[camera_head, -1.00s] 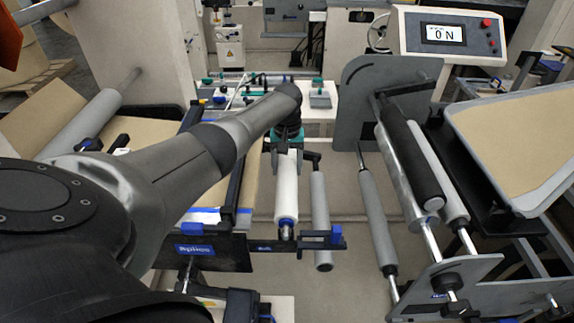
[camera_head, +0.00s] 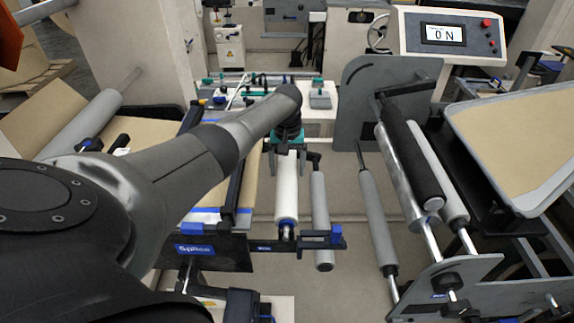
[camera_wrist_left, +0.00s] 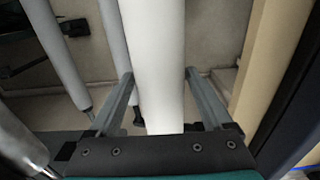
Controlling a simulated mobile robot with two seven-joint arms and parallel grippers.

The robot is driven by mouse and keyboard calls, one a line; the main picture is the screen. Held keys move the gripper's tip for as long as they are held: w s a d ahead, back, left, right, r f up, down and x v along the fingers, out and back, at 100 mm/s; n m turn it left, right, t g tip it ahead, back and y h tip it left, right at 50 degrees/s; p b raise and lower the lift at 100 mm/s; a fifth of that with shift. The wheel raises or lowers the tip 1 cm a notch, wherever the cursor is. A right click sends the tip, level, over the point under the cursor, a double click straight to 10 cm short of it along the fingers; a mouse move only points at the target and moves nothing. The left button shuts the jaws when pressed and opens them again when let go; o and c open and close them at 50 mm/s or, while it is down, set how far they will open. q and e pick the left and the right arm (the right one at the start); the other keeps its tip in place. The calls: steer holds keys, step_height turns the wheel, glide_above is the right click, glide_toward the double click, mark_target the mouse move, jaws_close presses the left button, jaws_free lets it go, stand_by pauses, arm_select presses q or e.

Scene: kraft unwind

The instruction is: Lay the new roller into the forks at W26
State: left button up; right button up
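The white roller (camera_head: 286,188) with a blue end collar lies lengthwise, its near end at a dark bracket with blue parts (camera_head: 318,240). My left gripper (camera_head: 287,152) is over the roller's far part in the head view. In the left wrist view its two fingers (camera_wrist_left: 159,76) stand apart, one on each side of the white roller (camera_wrist_left: 158,50), with slim gaps showing beside it. My arm and wrist hide the far end of the roller. I cannot read a W26 label. My right gripper is not in view.
Grey rollers (camera_head: 320,215) and (camera_head: 378,220) lie to the right of the white one. A dark roller (camera_head: 410,160) and a grey side plate (camera_head: 385,100) stand further right. A control box (camera_head: 450,35) reads 0 N. Brown paper (camera_head: 515,135) is at the right.

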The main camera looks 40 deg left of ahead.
arm_select(q)
steer(key=shift+o, duration=1)
steer(key=shift+s+f, duration=0.1)
steer(key=shift+f, duration=0.05)
step_height(320, 180, up, 16)
steer(key=p, duration=0.1)
steer(key=shift+f, duration=0.25)
steer(key=shift+d+f, duration=0.1)
